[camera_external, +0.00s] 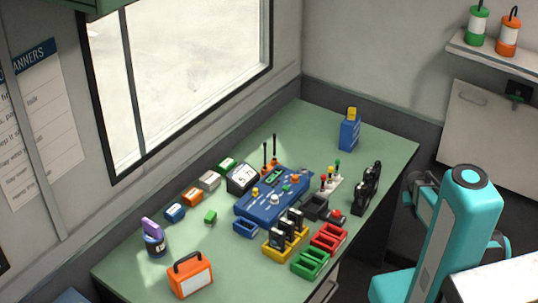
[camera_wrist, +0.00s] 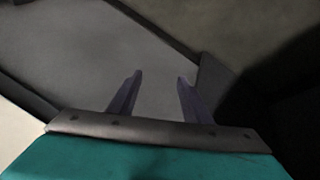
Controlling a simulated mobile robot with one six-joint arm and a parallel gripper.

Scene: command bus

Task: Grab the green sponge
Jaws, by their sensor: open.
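A small green block (camera_external: 210,216), which looks like the green sponge, lies on the green desk (camera_external: 130,266), left of the blue console (camera_external: 270,203). My gripper (camera_wrist: 158,82) is open and empty in the wrist view, its two dark fingers apart. That view shows only grey surfaces ahead of the fingers and no sponge. In the external view my teal arm stands at the right, off the desk and well away from the sponge. The gripper's fingers cannot be made out there.
Near the sponge are a blue box (camera_external: 175,212), an orange box (camera_external: 192,197) and a blue tray (camera_external: 246,227). A dark cup (camera_external: 155,246) and an orange case (camera_external: 190,277) stand at the front left. Yellow (camera_external: 274,248), green (camera_external: 311,263) and red (camera_external: 329,237) racks line the near edge.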

